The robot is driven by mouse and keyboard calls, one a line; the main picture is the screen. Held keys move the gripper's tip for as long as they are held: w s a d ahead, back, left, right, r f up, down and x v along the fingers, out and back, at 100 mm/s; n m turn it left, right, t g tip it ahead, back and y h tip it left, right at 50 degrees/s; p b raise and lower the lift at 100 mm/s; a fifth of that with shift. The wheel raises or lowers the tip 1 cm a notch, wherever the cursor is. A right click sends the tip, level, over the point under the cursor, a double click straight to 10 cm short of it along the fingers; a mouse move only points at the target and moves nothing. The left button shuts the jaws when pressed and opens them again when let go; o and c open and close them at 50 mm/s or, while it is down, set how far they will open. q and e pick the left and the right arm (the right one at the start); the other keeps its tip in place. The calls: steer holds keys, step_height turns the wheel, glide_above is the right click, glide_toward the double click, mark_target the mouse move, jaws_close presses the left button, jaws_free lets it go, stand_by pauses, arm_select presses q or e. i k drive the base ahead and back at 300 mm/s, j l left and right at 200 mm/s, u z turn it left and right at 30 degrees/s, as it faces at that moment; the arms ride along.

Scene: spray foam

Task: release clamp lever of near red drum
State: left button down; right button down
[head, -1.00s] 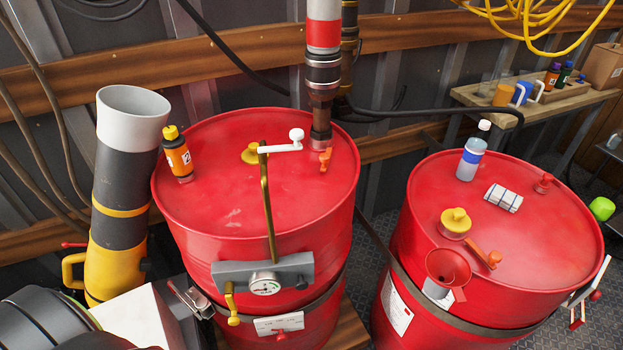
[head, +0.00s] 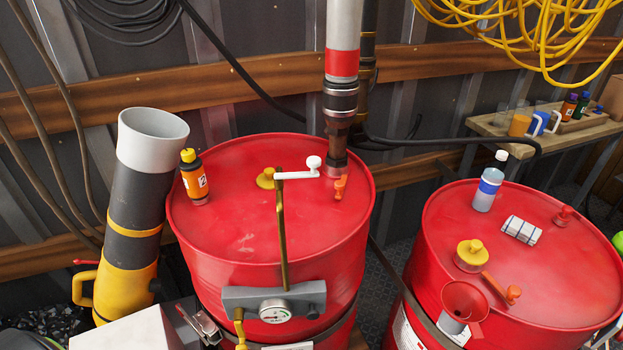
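Two red drums stand in the head view. The left drum (head: 240,222) has a brass rod with a white crank handle, a pressure gauge on a grey block (head: 274,314) and a dark band low on its side. A metal clamp lever (head: 200,322) with a red tip shows at the lower left of this drum, partly cut by the frame's bottom edge. The right drum (head: 560,265) also has a dark band around its side; its right side is cut off. I cannot tell for sure which drum is the near one. Neither gripper is in view.
An orange bottle (head: 194,178) and yellow cap (head: 266,178) are on the left drum. A yellow-black cylinder (head: 138,215) stands left. A wooden shelf (head: 497,128) is at back right.

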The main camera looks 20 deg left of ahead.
mark_target(340, 185)
steer(key=u, duration=1.65)
steer(key=k+u, duration=0.1)
steer(key=u, duration=0.2)
steer(key=k+l, duration=0.15)
steer(key=k, duration=0.2)
steer(key=k+l, duration=0.2)
steer(key=k, duration=0.15)
